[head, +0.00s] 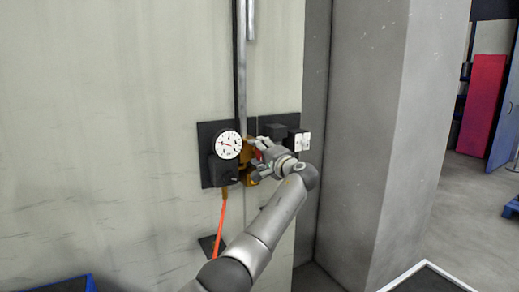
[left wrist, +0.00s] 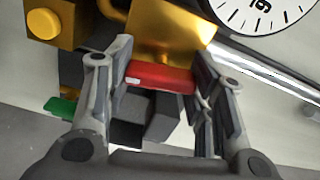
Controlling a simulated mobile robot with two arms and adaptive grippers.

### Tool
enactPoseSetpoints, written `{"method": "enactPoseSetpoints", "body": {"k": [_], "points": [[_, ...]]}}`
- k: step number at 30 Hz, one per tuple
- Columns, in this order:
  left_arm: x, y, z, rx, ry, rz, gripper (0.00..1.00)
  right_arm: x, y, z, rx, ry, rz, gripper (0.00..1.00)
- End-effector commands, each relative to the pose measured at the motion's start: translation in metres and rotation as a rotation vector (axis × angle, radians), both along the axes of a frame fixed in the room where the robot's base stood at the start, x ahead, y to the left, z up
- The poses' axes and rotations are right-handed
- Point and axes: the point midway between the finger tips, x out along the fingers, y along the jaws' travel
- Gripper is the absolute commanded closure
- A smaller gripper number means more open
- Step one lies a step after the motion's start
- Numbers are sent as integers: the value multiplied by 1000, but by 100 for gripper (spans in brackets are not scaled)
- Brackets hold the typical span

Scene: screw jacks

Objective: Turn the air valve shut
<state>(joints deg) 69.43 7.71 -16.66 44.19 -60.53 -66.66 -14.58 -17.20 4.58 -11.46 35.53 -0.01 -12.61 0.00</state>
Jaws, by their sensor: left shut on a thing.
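The air valve shows in the left wrist view as a brass-coloured body (left wrist: 165,25) with a red handle (left wrist: 160,79). My left gripper (left wrist: 160,88) is shut on the red handle, with one finger at each end of it. In the head view my left gripper (head: 258,158) reaches the brass fitting on the wall, just right of the round white pressure gauge (head: 228,145). The gripper hides most of the valve there. My right gripper is in neither view.
A metal pipe (head: 241,60) runs up the wall above the valve. An orange hose (head: 221,220) hangs below it. A black box with a pale face (head: 303,141) sits to the right. A grey pillar (head: 365,130) stands further right.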

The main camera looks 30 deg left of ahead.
Motion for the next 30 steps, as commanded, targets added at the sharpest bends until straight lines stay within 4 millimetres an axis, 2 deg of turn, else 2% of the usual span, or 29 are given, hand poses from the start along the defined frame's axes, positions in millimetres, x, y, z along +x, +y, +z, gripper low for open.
{"method": "enactPoseSetpoints", "body": {"k": [12,27,28,30], "points": [[0,-1,0,83,135,-2,75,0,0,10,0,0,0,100],[0,-1,-1,91,147,-2,75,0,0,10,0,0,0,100],[0,-1,-1,91,147,-2,47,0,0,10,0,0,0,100],[0,-1,-1,91,147,-2,41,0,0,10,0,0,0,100]]}}
